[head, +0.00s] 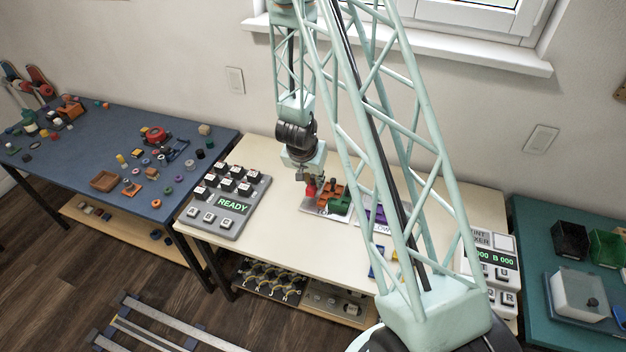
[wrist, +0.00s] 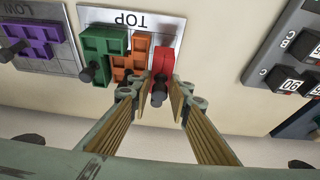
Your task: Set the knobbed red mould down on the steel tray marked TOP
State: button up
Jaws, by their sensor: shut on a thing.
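The knobbed red mould (wrist: 164,60) is between my gripper's fingertips (wrist: 161,93), which are shut on its dark knob. In the wrist view it overlaps the right part of the steel tray marked TOP (wrist: 172,17), beside the orange mould. I cannot tell whether it touches the tray or hangs just above it. A green mould (wrist: 104,43) and an orange mould (wrist: 134,62) sit on the same tray. In the head view the red mould (head: 310,190) shows below my gripper (head: 311,179), at the left end of the tray (head: 309,207).
A second tray marked LOW (wrist: 62,52) holds a purple mould (wrist: 32,36). A button panel reading READY (head: 233,205) stands left of the trays in the head view. A counter box (head: 492,262) stands at the right end. Bare cream bench lies around the trays.

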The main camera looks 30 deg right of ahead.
aim_at(312, 185)
jog(key=shift+f+b, duration=1.15)
jog(key=shift+f, duration=0.3)
jog(key=shift+f+b, duration=0.35)
jog(key=shift+f, duration=0.15)
jog(key=o, duration=1)
jog(key=shift+c, duration=0.2)
jog(key=shift+r, duration=0.15)
jog(key=v, duration=1.1)
jog(key=shift+a+r, duration=0.15)
jog(key=shift+r, duration=0.15)
jog(key=shift+s, duration=0.1)
